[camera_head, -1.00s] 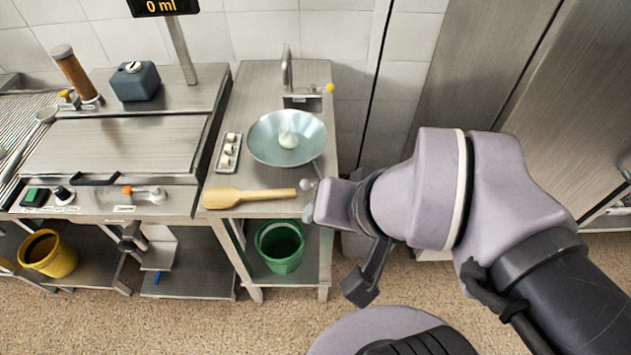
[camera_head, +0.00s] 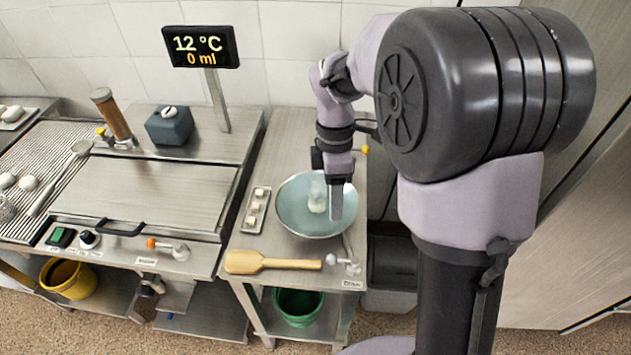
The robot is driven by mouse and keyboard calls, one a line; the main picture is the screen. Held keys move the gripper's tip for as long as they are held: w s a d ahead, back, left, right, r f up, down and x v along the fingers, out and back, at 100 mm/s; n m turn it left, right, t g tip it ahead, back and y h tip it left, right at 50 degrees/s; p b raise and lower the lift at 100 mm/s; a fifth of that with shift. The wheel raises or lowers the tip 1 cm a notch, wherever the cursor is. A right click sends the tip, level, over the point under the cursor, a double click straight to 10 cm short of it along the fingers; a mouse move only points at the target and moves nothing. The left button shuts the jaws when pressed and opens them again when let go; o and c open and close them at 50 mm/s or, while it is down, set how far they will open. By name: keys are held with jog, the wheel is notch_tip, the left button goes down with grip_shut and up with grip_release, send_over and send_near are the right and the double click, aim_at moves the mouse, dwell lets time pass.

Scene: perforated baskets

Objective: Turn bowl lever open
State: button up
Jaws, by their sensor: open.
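The wide grey-blue bowl (camera_head: 290,222) stands on the right counter, with a whitish round thing (camera_head: 318,205) in it, partly hidden by my gripper. A small metal lever with a pale round knob (camera_head: 343,263) sits at the counter's front right, just in front of the bowl, by a label that seems to read "DRAIN". My gripper (camera_head: 329,205) points down over the right half of the bowl, behind the lever and apart from it. It is open. Whether its fingers touch anything in the bowl cannot be told.
A wooden paddle (camera_head: 270,262) lies left of the lever. A small tray of white pieces (camera_head: 255,210) is left of the bowl. A faucet (camera_head: 370,130) stands behind. Another lever, orange-tipped (camera_head: 168,247), is on the griddle front. A display (camera_head: 200,46) reads 12 °C, 0 ml.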

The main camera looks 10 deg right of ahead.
aim_at(333, 255)
jog(key=s+f+b, duration=0.1)
jog(key=f+b, duration=0.1)
jog(key=f, duration=0.3)
jog(key=s+f+b, duration=0.1)
jog(key=f+b, duration=0.2)
jog(key=f, duration=0.3)
jog(key=s+f+b, duration=0.1)
jog(key=f+b, duration=0.1)
jog(key=f, duration=0.4)
jog(key=shift+s+a+b, duration=0.2)
jog(key=shift+s+b, duration=0.15)
jog(key=shift+s, duration=0.05)
grip_shut()
